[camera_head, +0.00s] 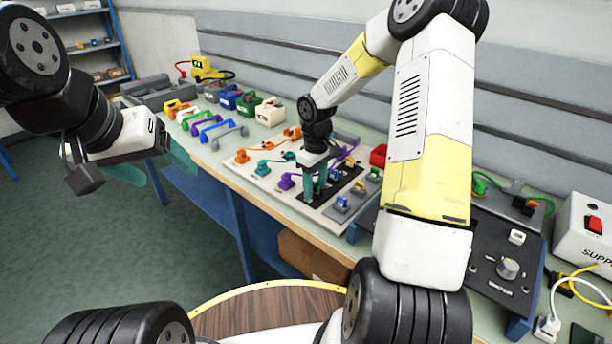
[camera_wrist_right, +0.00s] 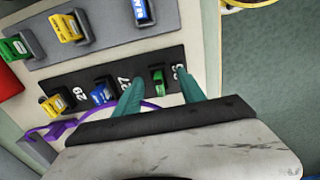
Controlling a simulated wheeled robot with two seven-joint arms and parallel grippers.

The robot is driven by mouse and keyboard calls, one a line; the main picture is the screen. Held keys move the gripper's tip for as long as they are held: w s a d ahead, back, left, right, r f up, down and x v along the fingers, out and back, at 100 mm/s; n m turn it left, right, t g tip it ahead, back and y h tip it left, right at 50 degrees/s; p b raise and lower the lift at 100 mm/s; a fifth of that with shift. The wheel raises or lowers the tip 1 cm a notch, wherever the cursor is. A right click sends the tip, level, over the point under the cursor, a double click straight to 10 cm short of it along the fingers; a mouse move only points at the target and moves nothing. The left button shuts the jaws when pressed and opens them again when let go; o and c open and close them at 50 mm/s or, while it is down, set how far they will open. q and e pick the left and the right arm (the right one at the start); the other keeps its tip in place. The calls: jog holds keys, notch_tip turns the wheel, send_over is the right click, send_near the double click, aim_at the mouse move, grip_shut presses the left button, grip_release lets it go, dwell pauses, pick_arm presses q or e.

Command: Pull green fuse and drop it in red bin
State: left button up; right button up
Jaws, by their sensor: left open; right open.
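A green fuse (camera_wrist_right: 157,80) sits in a black strip, beside the printed number 38. My right gripper (camera_wrist_right: 160,76) is open, with one teal finger on each side of this fuse; I cannot tell whether they touch it. In the head view the right gripper (camera_head: 309,190) points down over the board and hides that fuse. Another green fuse (camera_wrist_right: 15,47) sits in a grey holder at the left of the wrist view. A red bin (camera_head: 379,155) stands behind the board, partly covered by my right arm. My left gripper (camera_head: 150,168) is open and empty, left of the bench.
Yellow (camera_wrist_right: 52,104) and blue (camera_wrist_right: 101,94) fuses share the black strip. Yellow (camera_wrist_right: 66,28) and blue (camera_wrist_right: 143,12) fuses sit in grey holders nearby. Orange, teal and purple cables (camera_head: 286,182) lie at the board's left. Coloured handles (camera_head: 200,125) stand further left along the bench.

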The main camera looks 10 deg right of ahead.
aim_at(315, 184)
dwell(0.5)
grip_shut()
dwell(1.2)
jog(key=o, duration=0.6)
grip_release()
jog(key=shift+c, duration=0.2)
jog(key=shift+r, duration=3.9)
jog(key=shift+r, duration=0.1)
